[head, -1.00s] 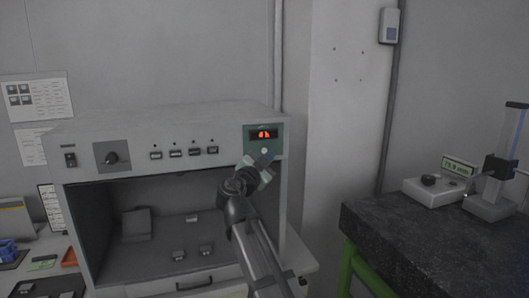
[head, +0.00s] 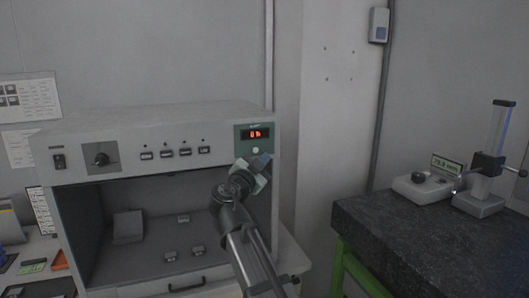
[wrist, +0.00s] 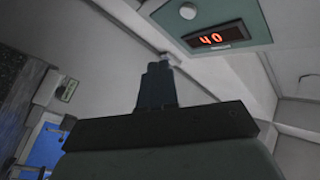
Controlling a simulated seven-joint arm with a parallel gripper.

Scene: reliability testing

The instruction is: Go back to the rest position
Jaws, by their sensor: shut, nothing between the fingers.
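The grey chamber (head: 150,120) has an open front, with several small blocks on its floor. A dark granite table (head: 420,235) on green legs stands at the right, bearing a measuring stand (head: 485,190). Papers hang on the left wall.

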